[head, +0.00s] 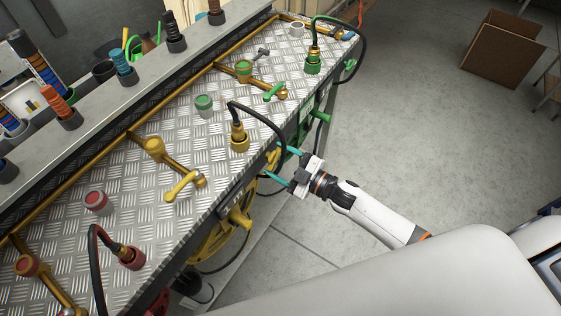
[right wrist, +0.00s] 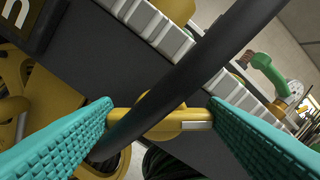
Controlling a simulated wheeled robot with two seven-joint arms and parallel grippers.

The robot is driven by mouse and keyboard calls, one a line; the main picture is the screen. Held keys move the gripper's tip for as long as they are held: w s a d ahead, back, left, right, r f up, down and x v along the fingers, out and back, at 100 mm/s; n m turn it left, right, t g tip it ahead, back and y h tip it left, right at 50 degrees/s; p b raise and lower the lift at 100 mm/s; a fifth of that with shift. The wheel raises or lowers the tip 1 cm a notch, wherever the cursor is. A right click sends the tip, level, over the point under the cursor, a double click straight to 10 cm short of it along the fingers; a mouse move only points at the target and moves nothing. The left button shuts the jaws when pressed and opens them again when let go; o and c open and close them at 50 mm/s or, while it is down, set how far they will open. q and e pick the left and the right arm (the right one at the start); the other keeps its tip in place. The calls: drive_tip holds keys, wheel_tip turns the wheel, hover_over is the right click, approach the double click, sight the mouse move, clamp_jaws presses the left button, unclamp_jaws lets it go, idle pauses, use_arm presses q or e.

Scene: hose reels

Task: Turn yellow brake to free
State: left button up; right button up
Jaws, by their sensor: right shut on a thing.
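The yellow brake (head: 272,158) is on the front side of the bench, above and right of the yellow reel (head: 213,240). My right gripper (head: 274,163) reaches it from the right. In the right wrist view my teal fingers (right wrist: 160,112) close on the two sides of the yellow brake handle (right wrist: 188,126), which lies crosswise between them. A black hose (right wrist: 195,75) crosses in front of the handle and hides part of it. I cannot read any free or locked mark. My left gripper is not in view.
On the treadplate bench top stand a yellow valve lever (head: 184,185), a yellow hose fitting (head: 239,140), a green fitting (head: 313,62) and a red fitting (head: 131,257). Another yellow part (head: 237,217) juts from the front. Open floor (head: 420,130) lies to the right, with a cardboard box (head: 505,50) beyond.

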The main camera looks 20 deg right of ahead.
drive_tip(key=shift+f+n+b, duration=0.15)
drive_tip(key=shift+n+b, duration=0.8)
drive_tip(key=shift+n, duration=1.6)
drive_tip(key=shift+f+n+b, duration=0.1)
drive_tip(key=shift+n+b, duration=0.85)
drive_tip(key=shift+n, duration=1.6)
drive_tip(key=o, duration=1)
drive_tip(key=b+v, duration=0.2)
drive_tip(key=v, duration=1)
